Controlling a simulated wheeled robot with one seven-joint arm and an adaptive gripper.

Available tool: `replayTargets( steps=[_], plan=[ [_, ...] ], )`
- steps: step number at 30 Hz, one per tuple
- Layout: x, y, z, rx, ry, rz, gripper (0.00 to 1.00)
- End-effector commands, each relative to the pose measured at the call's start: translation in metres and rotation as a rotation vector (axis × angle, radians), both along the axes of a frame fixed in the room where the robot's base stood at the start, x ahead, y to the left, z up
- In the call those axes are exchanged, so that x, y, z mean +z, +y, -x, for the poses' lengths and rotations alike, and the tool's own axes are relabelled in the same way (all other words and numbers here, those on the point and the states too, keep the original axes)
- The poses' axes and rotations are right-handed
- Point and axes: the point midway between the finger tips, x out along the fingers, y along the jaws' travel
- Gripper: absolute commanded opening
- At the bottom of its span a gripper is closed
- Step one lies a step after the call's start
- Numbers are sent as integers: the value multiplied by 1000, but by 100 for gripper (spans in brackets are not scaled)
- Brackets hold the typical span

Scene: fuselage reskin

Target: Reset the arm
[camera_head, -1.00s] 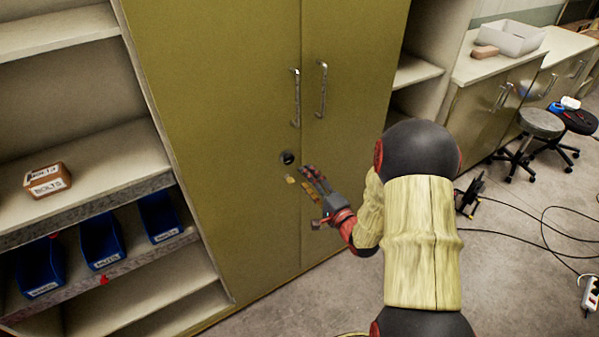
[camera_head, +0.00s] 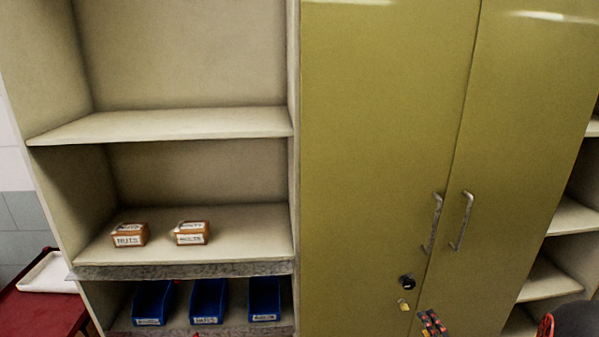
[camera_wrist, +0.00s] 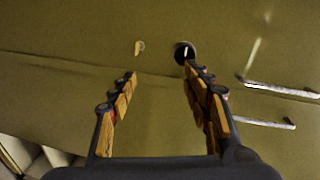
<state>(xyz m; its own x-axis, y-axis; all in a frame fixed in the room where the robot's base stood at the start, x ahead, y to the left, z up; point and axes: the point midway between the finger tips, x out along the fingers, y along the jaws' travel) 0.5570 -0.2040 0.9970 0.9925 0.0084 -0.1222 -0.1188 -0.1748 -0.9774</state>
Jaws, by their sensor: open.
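My gripper (camera_wrist: 160,85) is open and empty in the wrist view, its two fingers spread in front of the olive cabinet doors. In the head view only the tip of my gripper (camera_head: 432,324) shows at the bottom edge, in front of the right door. The cabinet (camera_head: 380,120) has both doors shut. A round dark lock (camera_head: 407,282) sits on the left door, and it also shows in the wrist view (camera_wrist: 184,52), close to the right fingertip. A small yellowish thing (camera_head: 404,304) hangs below the lock; it shows in the wrist view too (camera_wrist: 139,47).
Two metal handles (camera_head: 432,222) (camera_head: 462,220) stick out from the doors. Open shelves (camera_head: 170,124) on the left hold two labelled orange-brown boxes (camera_head: 130,235) (camera_head: 192,233) and several blue bins (camera_head: 208,302). A red surface with a white tray (camera_head: 48,273) stands at far left.

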Motion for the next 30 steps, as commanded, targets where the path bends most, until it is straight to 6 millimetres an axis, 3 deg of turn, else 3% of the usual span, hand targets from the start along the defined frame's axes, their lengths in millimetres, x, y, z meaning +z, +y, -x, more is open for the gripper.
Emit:
replayTargets(
  steps=[3, 6, 9, 13, 17, 22, 26, 30],
  plan=[
    [-54, -12, 16, -23, 204, 159, 49],
    [-91, -27, 39, -26, 397, 296, 49],
    [-111, -42, 65, -6, 581, 426, 49],
    [-115, -50, 98, 60, 796, 574, 49],
    [-99, -46, 129, 166, 977, 693, 49],
    [-55, -18, 169, 347, 1151, 803, 49],
    [-8, 21, 199, 515, 1221, 868, 49],
    [51, 80, 233, 700, 1213, 930, 49]
  ],
)
